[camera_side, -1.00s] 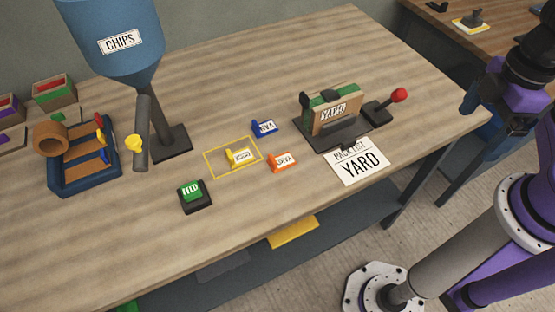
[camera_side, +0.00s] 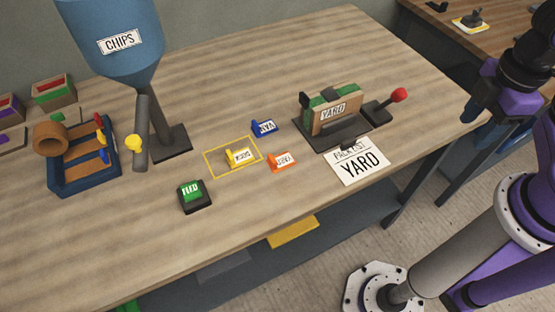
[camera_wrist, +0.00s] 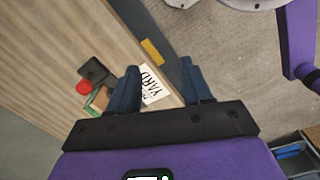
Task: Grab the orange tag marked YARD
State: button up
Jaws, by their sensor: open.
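A small orange tag (camera_side: 282,162) lies on the bench in the side view, just right of the yellow outlined square; its white label is too small to read surely. A yellow tag (camera_side: 238,157) lies inside the square, and a blue tag (camera_side: 264,128) lies behind the orange one. My gripper (camera_wrist: 160,72) is open and empty in the wrist view, its two dark blue fingers apart. In the side view it is at the right edge, well away from the tags. No loose tag can be made out in the wrist view.
A white card reading YARD (camera_side: 360,163) lies right of the orange tag. Behind it stands a wooden box in a dark holder (camera_side: 343,133), with a red-knobbed lever (camera_side: 399,95). The bench front is clear.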

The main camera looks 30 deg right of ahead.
jog(key=w+a+f+n+t+h, duration=0.1)
jog(key=w+f+n+t+h, duration=0.35)
jog(key=w+n, duration=0.2)
jog(key=n+t+y, duration=0.8)
jog(key=n+y, duration=0.2)
jog(key=n, duration=1.1)
send_near(275, 160)
jog(key=x, duration=1)
jog(key=shift+w+f, duration=0.1)
jog(key=shift+w, duration=0.05)
jog(key=shift+g, duration=0.25)
grip_shut()
